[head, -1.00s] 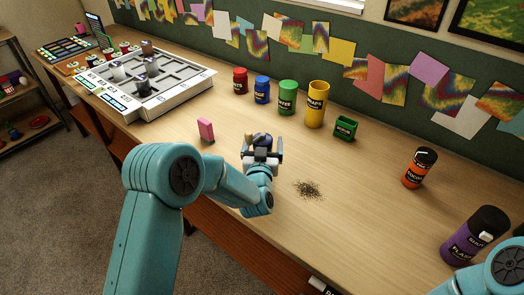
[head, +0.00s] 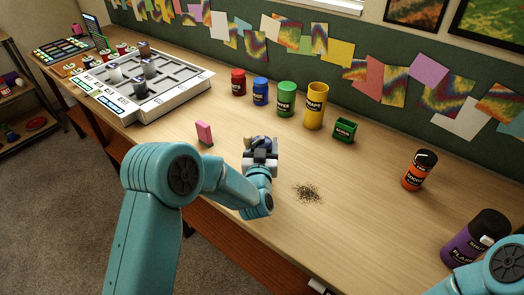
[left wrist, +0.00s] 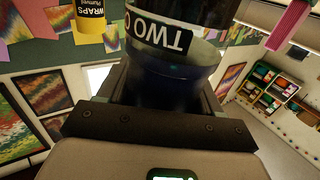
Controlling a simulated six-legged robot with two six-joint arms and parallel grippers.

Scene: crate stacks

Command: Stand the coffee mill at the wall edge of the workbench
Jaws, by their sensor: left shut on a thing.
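The coffee mill, a dark blue rounded body with a black band lettered "TWO C…", is between the fingers of my left gripper (head: 261,157). In the head view only its dark top (head: 263,142) shows, with the gripper hiding the rest. In the left wrist view the mill (left wrist: 172,88) fills the space between the jaws, its lettering upside down. The gripper is shut on it over the near-middle part of the workbench (head: 350,225). I cannot tell whether its base touches the bench. My right arm shows at the lower right, its gripper out of view.
A pink block (head: 204,133), dark grounds (head: 307,193), an orange can (head: 419,170) and a purple flask (head: 476,238) are nearby.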

